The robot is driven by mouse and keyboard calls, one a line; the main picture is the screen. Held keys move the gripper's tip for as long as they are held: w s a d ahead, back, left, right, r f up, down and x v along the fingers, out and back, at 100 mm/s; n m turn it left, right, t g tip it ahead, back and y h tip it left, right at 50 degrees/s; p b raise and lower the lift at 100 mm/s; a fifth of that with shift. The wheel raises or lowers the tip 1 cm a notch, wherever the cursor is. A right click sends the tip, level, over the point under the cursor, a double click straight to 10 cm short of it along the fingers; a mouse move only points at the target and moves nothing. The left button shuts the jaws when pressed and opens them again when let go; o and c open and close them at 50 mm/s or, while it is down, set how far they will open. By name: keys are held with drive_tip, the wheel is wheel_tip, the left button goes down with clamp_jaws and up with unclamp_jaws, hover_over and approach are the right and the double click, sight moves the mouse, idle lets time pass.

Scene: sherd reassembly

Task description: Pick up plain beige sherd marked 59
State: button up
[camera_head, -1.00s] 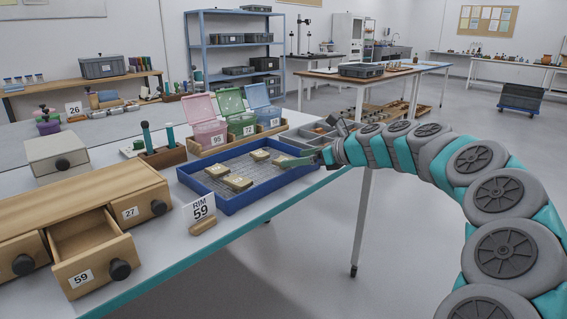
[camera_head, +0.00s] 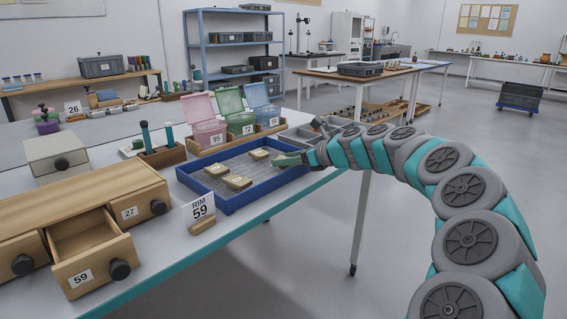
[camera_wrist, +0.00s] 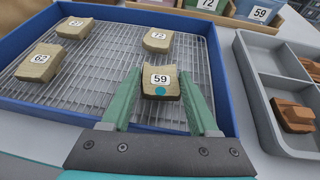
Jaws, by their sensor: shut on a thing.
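The plain beige sherd marked 59 (camera_wrist: 160,82) shows in the wrist view with a white label and a blue-green dot. My gripper (camera_wrist: 158,90) is shut on it, with one green finger along each side. I cannot tell whether the sherd still touches the mesh. In the head view my gripper (camera_head: 288,160) is at the right end of the blue tray (camera_head: 236,208), and the held sherd is hard to make out there.
Other beige sherds lie in the tray, marked 62 (camera_wrist: 40,62) and 72 (camera_wrist: 158,40), plus one at the back left (camera_wrist: 73,27). A grey compartment tray (camera_wrist: 262,88) with brown pieces stands to the right. An open drawer marked 59 (camera_head: 90,262) is at front left.

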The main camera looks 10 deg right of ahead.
drive_tip(key=c, duration=0.8)
drive_tip(key=shift+r, duration=0.1)
